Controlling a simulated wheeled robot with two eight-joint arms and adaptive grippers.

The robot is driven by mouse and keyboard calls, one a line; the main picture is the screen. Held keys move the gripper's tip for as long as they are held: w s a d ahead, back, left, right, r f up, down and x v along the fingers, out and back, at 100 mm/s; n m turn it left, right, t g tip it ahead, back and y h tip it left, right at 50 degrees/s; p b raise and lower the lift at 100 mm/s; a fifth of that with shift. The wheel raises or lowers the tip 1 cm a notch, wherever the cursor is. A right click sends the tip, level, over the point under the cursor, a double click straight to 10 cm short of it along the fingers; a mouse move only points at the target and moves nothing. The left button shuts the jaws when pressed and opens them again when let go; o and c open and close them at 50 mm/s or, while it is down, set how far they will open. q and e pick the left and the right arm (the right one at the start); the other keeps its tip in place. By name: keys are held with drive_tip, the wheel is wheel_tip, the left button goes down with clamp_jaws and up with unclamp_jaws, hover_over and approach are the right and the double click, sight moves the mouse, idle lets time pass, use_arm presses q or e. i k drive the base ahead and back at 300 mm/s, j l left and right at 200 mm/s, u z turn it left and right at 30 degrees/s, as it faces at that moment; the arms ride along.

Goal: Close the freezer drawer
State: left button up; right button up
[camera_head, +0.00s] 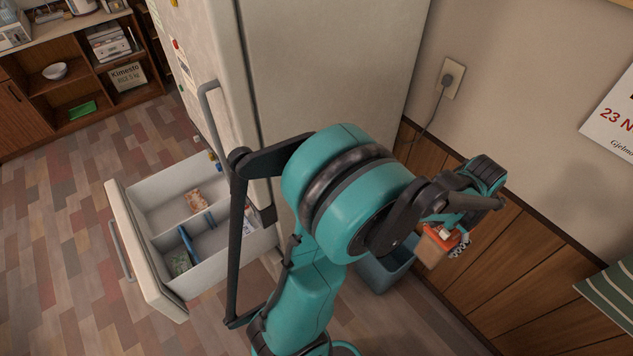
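The freezer drawer (133,262) is pulled out at the lower front of the pale fridge-freezer (222,75). It is a white bin with dividers and a few small packages inside. A grey bar handle (119,250) runs along its front. My teal and black arm parts (345,190) stand right of the drawer and hide part of the fridge's lower side. No gripper is seen touching the drawer. My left gripper is not in view.
A blue-grey bin (378,272) stands on the floor by the wall, partly behind my arm, with a brown and orange box (434,250) near it. A wooden shelf unit (75,85) stands at the back left. The floor left of the drawer is clear.

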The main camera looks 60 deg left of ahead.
sight(177, 220)
drive_tip(key=u, duration=0.45)
drive_tip(key=k+j+u, duration=0.1)
drive_tip(key=u, duration=0.35)
drive_tip(key=j+u, duration=0.15)
drive_tip(key=u, duration=0.35)
drive_tip(key=j+u, duration=0.1)
drive_tip(key=u, duration=0.35)
drive_tip(key=j+u, duration=0.15)
drive_tip(key=u, duration=0.3)
drive_tip(key=j+u, duration=0.1)
drive_tip(key=u, duration=0.35)
drive_tip(key=j+u, duration=0.1)
drive_tip(key=u, duration=0.4)
drive_tip(key=i+j+z, duration=0.25)
drive_tip(key=j+z, duration=0.1)
drive_tip(key=z, duration=0.3)
drive_tip(key=i+j+z, duration=0.1)
drive_tip(key=z, duration=0.35)
drive_tip(key=j+z, duration=0.15)
drive_tip(key=z, duration=0.25)
drive_tip(key=i+j+z, duration=0.1)
drive_tip(key=j, duration=0.15)
drive_tip(key=i+j+z, duration=0.1)
drive_tip(key=j, duration=0.2)
drive_tip(key=i+j+z, duration=0.1)
drive_tip(key=j, duration=0.2)
